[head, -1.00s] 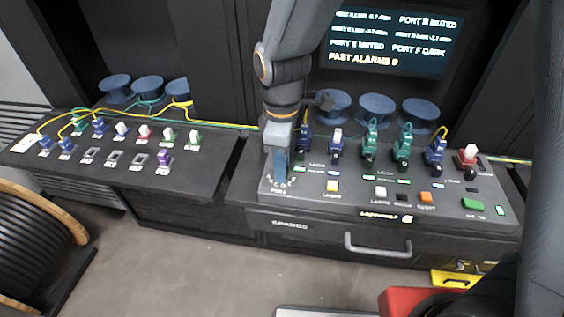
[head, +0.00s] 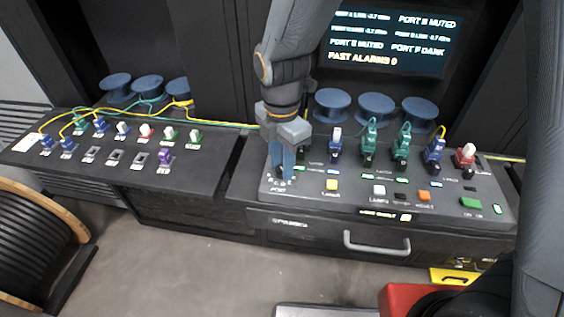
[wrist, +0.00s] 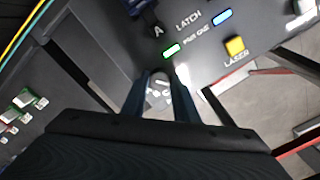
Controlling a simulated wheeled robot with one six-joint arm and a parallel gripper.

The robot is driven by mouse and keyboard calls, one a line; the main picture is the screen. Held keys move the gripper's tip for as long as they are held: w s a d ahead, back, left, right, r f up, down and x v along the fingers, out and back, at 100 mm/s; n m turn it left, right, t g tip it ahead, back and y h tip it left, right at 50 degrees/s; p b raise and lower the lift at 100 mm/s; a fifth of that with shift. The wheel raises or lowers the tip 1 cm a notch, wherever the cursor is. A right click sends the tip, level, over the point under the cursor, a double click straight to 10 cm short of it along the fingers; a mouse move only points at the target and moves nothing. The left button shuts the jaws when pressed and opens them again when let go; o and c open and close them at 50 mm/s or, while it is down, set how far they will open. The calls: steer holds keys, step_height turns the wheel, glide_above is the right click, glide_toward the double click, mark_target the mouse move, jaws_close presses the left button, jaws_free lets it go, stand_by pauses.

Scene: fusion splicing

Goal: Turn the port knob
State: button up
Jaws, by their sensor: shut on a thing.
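The port knob sits at the front left corner of the dark control panel (head: 345,197), with small letters around it. My gripper (head: 282,176) points down over it, both blue fingers reaching the panel there. In the head view the fingers cover the knob. In the wrist view the gripper (wrist: 160,88) has its fingers a little apart, with the pale dial area of the port knob (wrist: 158,88) between them. The fingers are shut on the knob; its exact pointer position cannot be read.
Several plugs, such as a green one (head: 369,140), stand behind on the panel. A yellow laser button (head: 332,185) and a green button (head: 471,203) are to the right. A screen (head: 395,38) lists port readings. A drawer handle (head: 377,245) sticks out below.

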steer(key=shift+n, duration=0.5)
steer(key=shift+r, duration=0.1)
steer(key=o, duration=1.1)
steer(key=shift+r+b, duration=0.9)
steer(key=shift+r, duration=2.95)
